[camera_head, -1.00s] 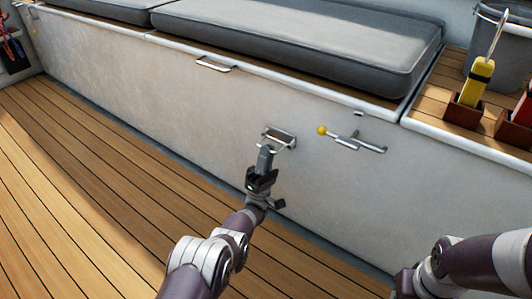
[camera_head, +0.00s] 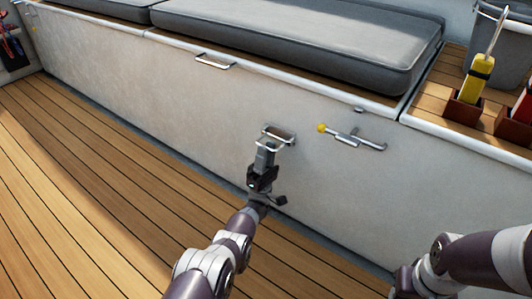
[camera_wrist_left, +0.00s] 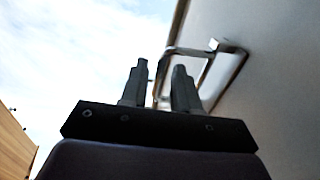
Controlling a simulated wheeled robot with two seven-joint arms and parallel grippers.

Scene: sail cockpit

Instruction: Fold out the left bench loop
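The bench loop (camera_head: 279,132) is a small metal loop on the pale front panel of the bench, standing out from the panel. My left gripper (camera_head: 266,147) is at its lower, outer bar, pointing up at it from below. In the left wrist view the two fingers (camera_wrist_left: 160,85) stand apart, and part of the loop (camera_wrist_left: 207,50) shows behind and between them. I cannot tell whether the fingers touch the bar. Part of my right arm shows at the lower right, but its gripper is out of view.
A latch with a yellow knob (camera_head: 322,128) is on the panel right of the loop. A metal handle (camera_head: 214,61) sits higher up, under the grey cushion (camera_head: 300,40). A yellow-handled tool (camera_head: 475,78) stands in a holder at right. The wooden floor (camera_head: 100,190) is clear.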

